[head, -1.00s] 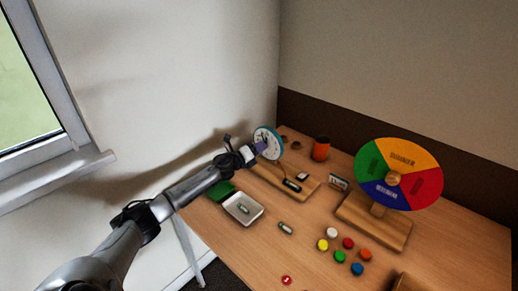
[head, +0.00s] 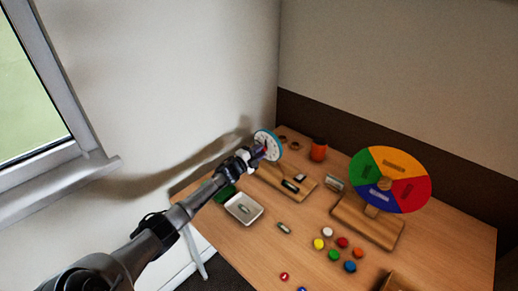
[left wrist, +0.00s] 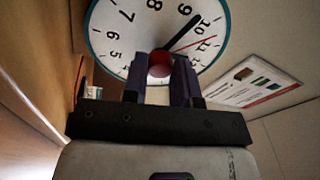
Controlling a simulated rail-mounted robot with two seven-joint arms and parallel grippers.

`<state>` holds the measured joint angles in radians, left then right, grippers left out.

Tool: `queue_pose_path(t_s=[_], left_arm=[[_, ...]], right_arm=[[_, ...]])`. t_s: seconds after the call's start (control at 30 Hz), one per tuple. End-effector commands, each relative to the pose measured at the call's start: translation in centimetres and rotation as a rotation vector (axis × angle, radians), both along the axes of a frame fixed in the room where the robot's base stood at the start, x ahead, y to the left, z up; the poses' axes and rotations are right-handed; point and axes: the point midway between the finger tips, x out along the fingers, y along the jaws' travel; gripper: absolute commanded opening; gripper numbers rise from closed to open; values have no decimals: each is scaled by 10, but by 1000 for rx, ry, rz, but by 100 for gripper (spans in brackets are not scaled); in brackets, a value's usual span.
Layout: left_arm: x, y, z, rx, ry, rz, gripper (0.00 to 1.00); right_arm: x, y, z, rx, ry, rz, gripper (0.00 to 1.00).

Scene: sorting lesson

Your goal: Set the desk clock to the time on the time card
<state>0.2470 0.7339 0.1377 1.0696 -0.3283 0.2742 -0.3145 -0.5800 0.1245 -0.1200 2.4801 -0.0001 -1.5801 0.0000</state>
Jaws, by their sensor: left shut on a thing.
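The desk clock (head: 262,135) has a white face and blue rim and stands at the far left of the desk. Its numbered face (left wrist: 130,38) fills the top of the left wrist view, with a black hand pointing near the 10 and a thin red hand near the 11. My left gripper (head: 262,151) is at the clock's face. In the left wrist view its dark fingers are shut on a red knob (left wrist: 160,64) at the middle of the face. A small standing card (head: 334,183) may be the time card; its print is unreadable. My right gripper is out of view.
A colour wheel on a wooden stand (head: 366,223) is at the right. A white tray (head: 231,213), several coloured buttons and an orange cup (head: 318,150) share the desk. A wooden board (head: 270,180) lies before the clock. A wall sheet (left wrist: 250,86) shows in the left wrist view.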

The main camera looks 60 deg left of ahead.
Motion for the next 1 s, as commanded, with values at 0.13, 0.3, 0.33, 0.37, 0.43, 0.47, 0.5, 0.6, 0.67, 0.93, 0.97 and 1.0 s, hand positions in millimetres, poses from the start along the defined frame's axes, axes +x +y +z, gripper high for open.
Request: queue_pose_path(t_s=[0.13,0.3,0.33,0.37,0.43,0.47,0.5,0.6,0.67,0.93,0.97,1.0], left_arm=[[0,0,2,-80,-23,0,3],[1,-1,1,-143,-41,-1,3],[1,-1,1,-152,-43,-1,3],[1,-1,1,-160,-45,-1,3],[1,-1,1,-173,-50,-2,3],[1,-1,1,-177,-51,-1,3],[0,-1,1,-181,-52,-1,3],[0,-1,1,-189,-54,-1,3],[0,-1,1,-191,-55,-1,3],[0,-1,1,-191,-55,-1,3],[0,-1,1,-191,-55,-1,3],[0,-1,1,-191,-55,-1,28]], right_arm=[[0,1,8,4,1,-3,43],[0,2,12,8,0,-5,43],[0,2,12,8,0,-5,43],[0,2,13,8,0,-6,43],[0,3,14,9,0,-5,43],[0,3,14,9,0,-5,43],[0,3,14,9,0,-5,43],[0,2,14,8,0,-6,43],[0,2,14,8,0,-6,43],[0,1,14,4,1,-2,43],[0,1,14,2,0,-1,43],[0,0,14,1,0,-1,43]])
